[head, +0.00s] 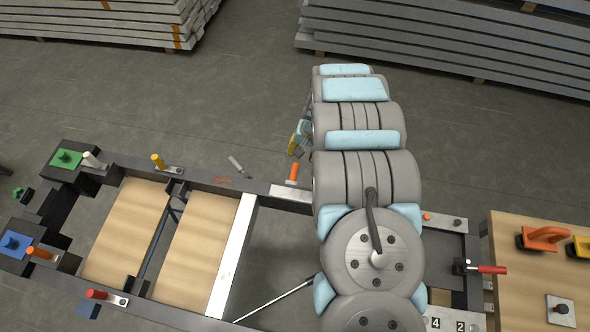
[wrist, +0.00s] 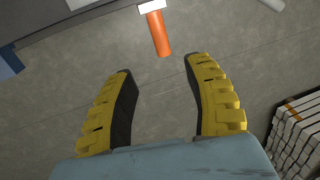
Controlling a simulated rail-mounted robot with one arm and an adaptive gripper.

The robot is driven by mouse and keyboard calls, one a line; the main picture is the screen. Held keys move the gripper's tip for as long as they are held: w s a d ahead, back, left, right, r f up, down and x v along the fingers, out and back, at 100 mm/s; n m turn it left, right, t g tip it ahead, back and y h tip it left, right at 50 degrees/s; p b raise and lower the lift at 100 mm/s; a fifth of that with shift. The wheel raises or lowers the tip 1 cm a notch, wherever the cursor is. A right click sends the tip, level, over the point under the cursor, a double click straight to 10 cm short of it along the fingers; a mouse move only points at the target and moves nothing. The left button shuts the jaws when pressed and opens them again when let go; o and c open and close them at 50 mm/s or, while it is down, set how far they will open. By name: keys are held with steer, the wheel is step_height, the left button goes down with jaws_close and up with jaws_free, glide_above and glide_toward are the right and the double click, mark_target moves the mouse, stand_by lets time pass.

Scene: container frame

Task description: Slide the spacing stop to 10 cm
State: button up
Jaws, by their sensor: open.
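An orange handle (head: 293,172) stands at the frame's far rail beside a pale plate (head: 288,192). A white crossbar (head: 233,257) spans the frame just left of it. I cannot tell for sure which part is the spacing stop. My gripper (head: 297,137) is mostly hidden behind my arm, beyond the far rail and close to the orange handle. In the wrist view my gripper (wrist: 159,68) is open and empty. The orange handle (wrist: 157,33) lies ahead, roughly centred between the yellow fingers and apart from both. Its white mount (wrist: 151,6) is cut off at the top edge.
Wooden boards (head: 197,248) lie in the frame's left part. A yellow handle (head: 158,161) and a grey handle (head: 237,166) are along the far rail. A red-handled clamp (head: 490,269) and number plates (head: 436,324) are at the right. Open floor (head: 230,100) lies beyond the frame.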

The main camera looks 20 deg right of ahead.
mark_target(295, 170)
steer(key=shift+w+a+f+b, duration=0.2)
steer(key=shift+a+f, duration=0.15)
steer(key=shift+f, duration=1.6)
steer(key=shift+w+a+f+b, duration=0.1)
steer(key=shift+w+a+f, duration=0.2)
steer(key=shift+f, duration=1.65)
steer(key=shift+w+a+f+b, duration=0.15)
steer(key=shift+a+f, duration=0.2)
steer(key=shift+f, duration=1.6)
jaws_close()
